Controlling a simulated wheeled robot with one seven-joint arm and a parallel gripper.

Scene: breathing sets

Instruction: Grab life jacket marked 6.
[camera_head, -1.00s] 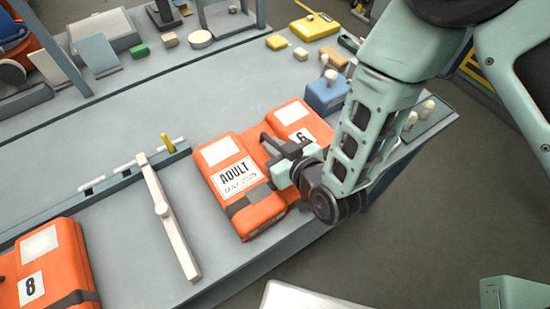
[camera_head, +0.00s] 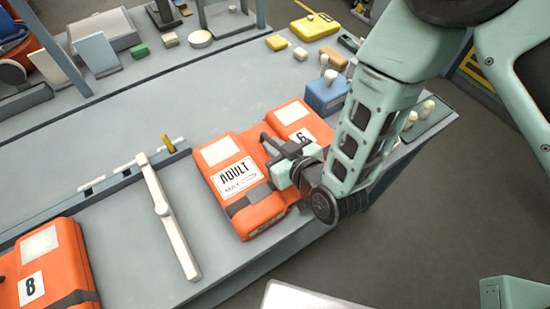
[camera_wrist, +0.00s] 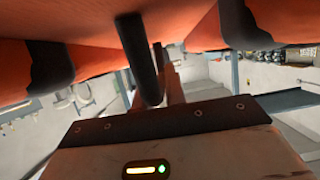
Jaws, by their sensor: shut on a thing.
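The orange life jacket marked 6 (camera_head: 237,178) lies on the grey table near its front right edge. Its left panel carries an "ADULT" label, and the 6 shows on its right panel, partly covered by my arm. My gripper (camera_head: 278,150) is at the middle of the jacket, between the two panels, shut on it; the exact grip is partly hidden by the gripper body. In the wrist view the orange jacket (camera_wrist: 190,22) fills the top, with dark straps and a dark finger against it. A second orange life jacket, marked 8 (camera_head: 48,262), lies at the lower left.
A white bar (camera_head: 160,212) lies left of the jacket, beside a low rail with a yellow peg (camera_head: 167,144). A blue box (camera_head: 326,94) stands just behind the jacket. Small blocks and a yellow case (camera_head: 315,26) are farther back. The table's middle is clear.

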